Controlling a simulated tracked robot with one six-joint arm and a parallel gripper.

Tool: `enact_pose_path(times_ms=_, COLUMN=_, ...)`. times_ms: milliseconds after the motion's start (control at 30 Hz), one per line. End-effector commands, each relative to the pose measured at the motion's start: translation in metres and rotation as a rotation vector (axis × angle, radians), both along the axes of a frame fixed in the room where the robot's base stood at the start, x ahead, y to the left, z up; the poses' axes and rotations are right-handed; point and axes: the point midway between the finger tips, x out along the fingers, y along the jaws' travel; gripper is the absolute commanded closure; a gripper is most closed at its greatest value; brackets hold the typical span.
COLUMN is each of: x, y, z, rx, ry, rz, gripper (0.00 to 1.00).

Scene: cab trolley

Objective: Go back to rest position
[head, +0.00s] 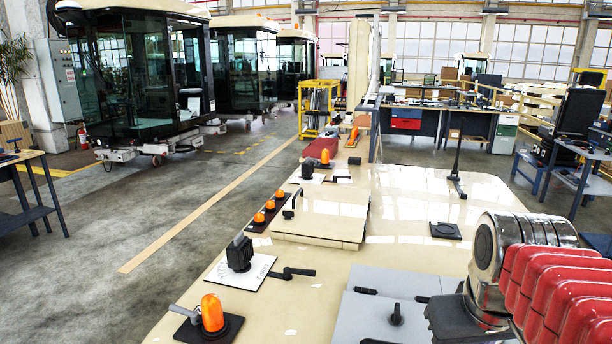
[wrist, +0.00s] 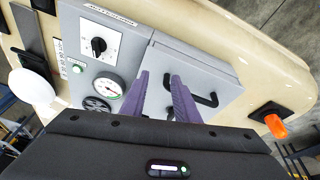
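My gripper (wrist: 160,77) shows in the wrist view as two purple fingers with a clear gap between them. It is open, and nothing is seen held between the fingers. The fingers reach over a grey box (wrist: 205,58) with a black handle (wrist: 200,97); the right finger overlaps the handle in the picture, and I cannot tell whether they touch. In the head view my arm comes in at the lower right, with red ribbed covers, and my fingers do not show there.
The long cream surface (head: 400,180) carries orange beacons (head: 212,313), a black lever (head: 291,273), a raised cream panel (head: 320,220) and grey boxes (head: 385,320). The wrist view shows a rotary knob (wrist: 98,45) and a gauge (wrist: 110,88). The floor (head: 130,220) to the left is open.

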Motion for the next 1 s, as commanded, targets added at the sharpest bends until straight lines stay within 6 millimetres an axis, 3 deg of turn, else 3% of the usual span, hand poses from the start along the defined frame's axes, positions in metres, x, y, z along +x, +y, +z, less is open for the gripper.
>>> enact_pose_path(times_ms=200, x=-0.019, y=0.049, z=-0.029, rx=0.02, ry=-0.115, rz=0.034, gripper=0.72)
enact_pose_path(times_ms=367, x=-0.03, y=0.072, z=-0.047, rx=0.045, ry=-0.181, rz=0.047, gripper=0.72)
enact_pose_path(times_ms=1000, x=-0.034, y=0.079, z=-0.055, rx=0.058, ry=-0.206, rz=0.049, gripper=0.72)
